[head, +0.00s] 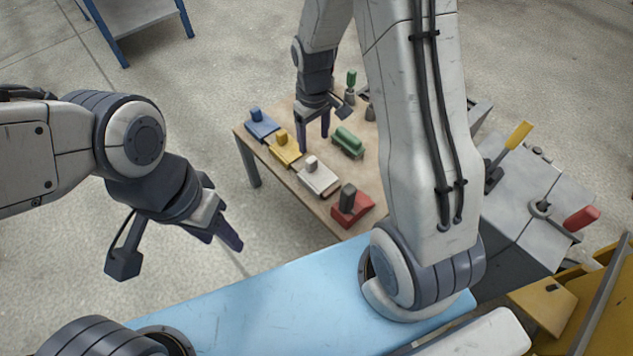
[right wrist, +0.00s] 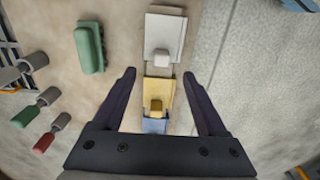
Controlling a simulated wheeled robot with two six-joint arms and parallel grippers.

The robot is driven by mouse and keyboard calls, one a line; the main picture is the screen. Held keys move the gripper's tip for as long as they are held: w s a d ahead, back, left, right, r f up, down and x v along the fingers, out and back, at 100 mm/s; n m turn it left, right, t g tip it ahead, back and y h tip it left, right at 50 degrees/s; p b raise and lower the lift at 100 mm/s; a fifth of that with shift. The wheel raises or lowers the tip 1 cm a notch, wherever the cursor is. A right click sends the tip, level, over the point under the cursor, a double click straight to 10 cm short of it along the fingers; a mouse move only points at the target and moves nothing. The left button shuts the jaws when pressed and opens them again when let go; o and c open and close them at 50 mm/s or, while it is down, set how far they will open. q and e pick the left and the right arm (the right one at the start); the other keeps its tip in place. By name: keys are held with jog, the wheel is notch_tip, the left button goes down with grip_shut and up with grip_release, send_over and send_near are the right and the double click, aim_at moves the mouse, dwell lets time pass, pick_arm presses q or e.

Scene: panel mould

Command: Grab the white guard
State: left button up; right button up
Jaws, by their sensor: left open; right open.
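The white guard (head: 318,180) is a flat plate with a small raised knob. It lies on the table between the yellow guard (head: 284,151) and the red guard (head: 355,208). In the right wrist view the white guard (right wrist: 163,30) is beyond the fingertips, near the top. My right gripper (head: 314,138) is open and empty above the table, fingers pointing down. In its wrist view its fingers (right wrist: 160,76) frame the yellow guard (right wrist: 160,92), with the white guard apart from them. My left gripper (head: 175,252) is open and empty, left of the table over the floor.
A blue guard (head: 262,126) lies at the table's far left corner. A green ribbed piece (head: 347,142) lies behind the row. Handled tools (right wrist: 48,95) are to the left in the wrist view. A grey machine (head: 540,200) with yellow and red levers stands at right.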

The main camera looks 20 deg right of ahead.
aim_at(313, 161)
notch_tip(313, 161, down, 5)
jog(key=shift+f+b, duration=0.2)
jog(key=shift+b, duration=0.95)
jog(key=f+b, duration=0.3)
jog(key=f, duration=0.2)
jog(key=shift+a, duration=0.2)
jog(key=shift+r, duration=0.1)
jog(key=shift+c, duration=0.3)
grip_shut()
